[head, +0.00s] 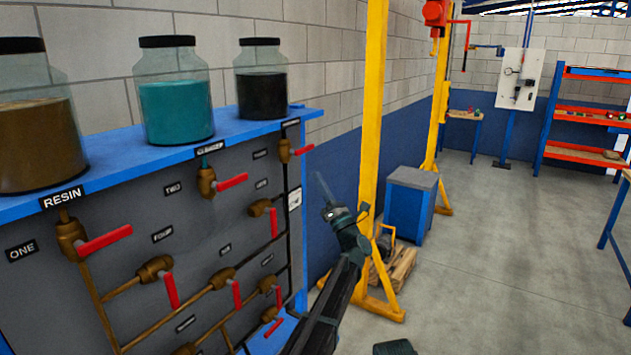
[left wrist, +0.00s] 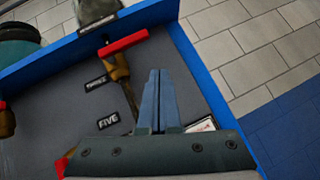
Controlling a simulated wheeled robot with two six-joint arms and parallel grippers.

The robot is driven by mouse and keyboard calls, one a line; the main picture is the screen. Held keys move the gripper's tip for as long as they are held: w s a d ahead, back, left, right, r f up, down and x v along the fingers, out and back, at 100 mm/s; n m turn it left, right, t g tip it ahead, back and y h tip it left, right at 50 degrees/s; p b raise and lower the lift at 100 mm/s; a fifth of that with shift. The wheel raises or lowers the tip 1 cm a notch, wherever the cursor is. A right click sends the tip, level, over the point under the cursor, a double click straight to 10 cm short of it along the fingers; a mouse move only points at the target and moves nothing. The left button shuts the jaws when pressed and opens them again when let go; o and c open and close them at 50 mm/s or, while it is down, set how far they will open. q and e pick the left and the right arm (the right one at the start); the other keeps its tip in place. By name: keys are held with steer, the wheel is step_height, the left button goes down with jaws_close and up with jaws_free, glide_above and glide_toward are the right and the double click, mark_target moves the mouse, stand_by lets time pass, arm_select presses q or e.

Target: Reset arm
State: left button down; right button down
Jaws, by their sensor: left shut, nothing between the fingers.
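My left gripper (head: 322,185) is in front of the right edge of the grey valve panel (head: 205,245), apart from it, with its thin fingers pointing up. In the left wrist view its two fingers (left wrist: 161,75) are together with nothing between them. A red valve handle (left wrist: 122,43) lies up and left of the fingertips there, and they do not seem to touch it. The FIVE label (left wrist: 108,122) is to their left.
Jars of brown (head: 35,140), teal (head: 176,110) and black (head: 262,95) contents stand on the blue shelf above the panel. Several red handles stick out from its valves. A yellow post (head: 371,120) and a blue cabinet (head: 410,205) stand to the right. Open floor (head: 500,260) lies beyond.

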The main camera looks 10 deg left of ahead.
arm_select(q)
steer(key=s+d+f+m+h+b, duration=0.2)
steer(key=d+f+m+h, duration=0.4)
steer(key=f+m+h, duration=0.7)
steer(key=s+d+f+m+h+b, duration=0.2)
steer(key=d+f+m+h, duration=0.6)
steer(key=m, duration=0.8)
steer(key=s+a+f+m+g, duration=0.4)
steer(key=s+f+g, duration=0.1)
steer(key=s+f, duration=0.45)
steer(key=s+a+f+m+g, duration=0.3)
steer(key=s+f+m+g, duration=0.15)
steer(key=s+f, duration=0.45)
steer(key=s+a+f+m+g+y, duration=0.1)
steer(key=s+a+g, duration=0.2)
steer(key=s, duration=0.5)
steer(key=s+a+f+m+g, duration=0.15)
steer(key=s+g, duration=0.25)
steer(key=s, duration=0.4)
steer(key=s+d+m+y, duration=0.1)
steer(key=s+d+m, duration=0.3)
steer(key=d, duration=0.6)
steer(key=shift+s+d+r+g, duration=0.15)
steer(key=shift+s+d+g, duration=0.2)
steer(key=shift+s, duration=0.2)
